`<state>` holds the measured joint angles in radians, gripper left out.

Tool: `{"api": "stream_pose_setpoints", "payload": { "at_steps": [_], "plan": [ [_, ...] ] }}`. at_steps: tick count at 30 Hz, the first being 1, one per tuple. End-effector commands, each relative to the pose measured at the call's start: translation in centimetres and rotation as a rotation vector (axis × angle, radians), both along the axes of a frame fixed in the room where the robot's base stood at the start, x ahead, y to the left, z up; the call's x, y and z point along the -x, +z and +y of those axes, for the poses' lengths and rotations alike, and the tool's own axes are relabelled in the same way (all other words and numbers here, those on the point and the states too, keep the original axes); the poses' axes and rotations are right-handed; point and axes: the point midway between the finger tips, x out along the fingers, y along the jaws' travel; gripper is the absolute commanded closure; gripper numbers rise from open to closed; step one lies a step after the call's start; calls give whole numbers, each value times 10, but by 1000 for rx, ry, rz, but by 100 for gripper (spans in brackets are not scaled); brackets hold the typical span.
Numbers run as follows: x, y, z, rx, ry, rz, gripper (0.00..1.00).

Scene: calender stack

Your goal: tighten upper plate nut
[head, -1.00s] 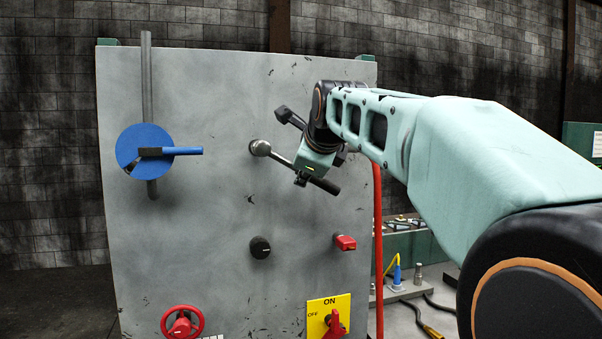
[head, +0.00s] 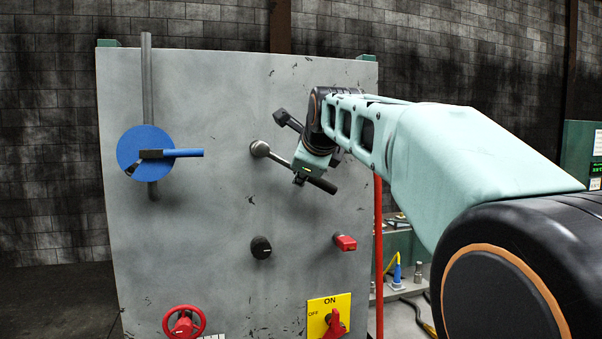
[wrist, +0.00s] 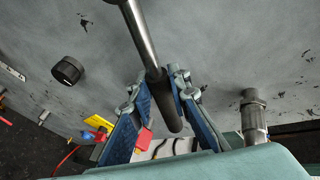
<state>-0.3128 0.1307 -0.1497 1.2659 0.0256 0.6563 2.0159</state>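A metal lever with a rounded hub (head: 260,148) sticks out of the grey panel's upper middle and slants down to the right, ending in a black grip (head: 322,184). No part is marked as the upper plate nut. My gripper (head: 308,168) is at the lever's outer part; my wrist hides some of it. In the wrist view, the lever's rod (wrist: 140,35) runs down between the blue-padded fingers of my gripper (wrist: 162,76). The fingertips close in on both sides of the black grip (wrist: 165,100) and appear to touch it.
The grey panel (head: 200,230) bears a blue disc handle (head: 140,165), a black knob (head: 261,247), a red knob (head: 345,242), a red handwheel (head: 184,322) and a yellow ON/OFF switch plate (head: 316,308). A metal fitting (wrist: 253,115) stands right of the fingers.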

Motion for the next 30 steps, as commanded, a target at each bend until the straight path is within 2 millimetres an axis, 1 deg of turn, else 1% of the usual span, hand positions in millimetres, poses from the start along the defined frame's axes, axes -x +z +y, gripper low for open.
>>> {"api": "stream_pose_setpoints", "payload": {
  "at_steps": [1,4,5,16,24,30],
  "plan": [
    [0,1,0,-1,0,-2,88],
    [0,1,0,-1,0,-2,99],
    [0,1,0,-1,0,-2,100],
    [1,0,0,-8,0,0,100],
    [2,-7,4,-77,0,20,100],
    [2,-7,5,-84,0,22,100]
  ]
}}
